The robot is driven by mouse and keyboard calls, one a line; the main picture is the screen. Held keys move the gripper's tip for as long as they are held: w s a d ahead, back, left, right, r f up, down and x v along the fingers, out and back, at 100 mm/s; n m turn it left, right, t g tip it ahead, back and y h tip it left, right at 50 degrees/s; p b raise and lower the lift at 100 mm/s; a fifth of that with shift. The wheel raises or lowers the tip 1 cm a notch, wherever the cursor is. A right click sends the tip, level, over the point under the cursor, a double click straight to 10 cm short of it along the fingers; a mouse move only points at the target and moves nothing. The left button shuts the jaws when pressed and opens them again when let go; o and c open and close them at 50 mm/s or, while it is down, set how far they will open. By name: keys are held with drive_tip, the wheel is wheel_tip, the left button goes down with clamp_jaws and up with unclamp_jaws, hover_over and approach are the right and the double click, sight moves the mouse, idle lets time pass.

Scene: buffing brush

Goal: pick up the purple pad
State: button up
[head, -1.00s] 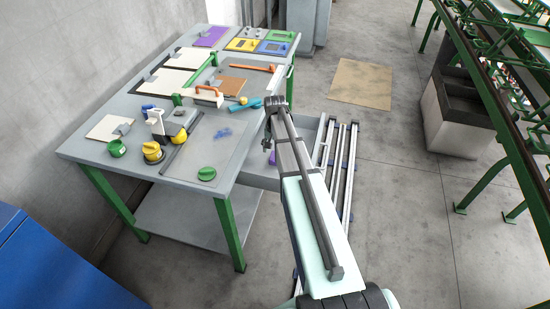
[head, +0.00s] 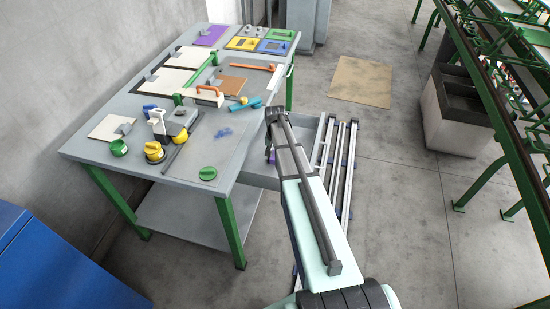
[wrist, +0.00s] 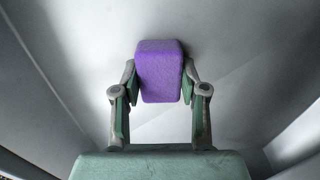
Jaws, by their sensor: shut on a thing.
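The purple pad (wrist: 160,62) is a small rounded block between the two green-padded fingers of my gripper (wrist: 160,92) in the wrist view. My gripper is shut on it, one finger at each side. Smooth grey drawer surfaces lie behind the pad. In the head view, a small bit of the purple pad (head: 271,157) shows below my wrist, at the open drawer (head: 258,176) on the table's right side. My arm hides most of the gripper there. The exact gap between the pad and the drawer floor is hard to tell.
The grey worktable (head: 235,125) holds a grey-and-white tool (head: 158,122), yellow and green knobs, an orange-handled brush (head: 209,95) and a blue item (head: 249,104). A flat purple panel (head: 210,35) lies at the back. Metal rails (head: 345,170) stand right of the drawer.

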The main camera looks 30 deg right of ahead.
drive_tip(key=shift+r, duration=0.1)
wheel_tip(320, 180, up, 20)
drive_tip(key=b, duration=0.4)
idle(0.4)
drive_tip(key=shift+a, duration=0.1)
idle(0.3)
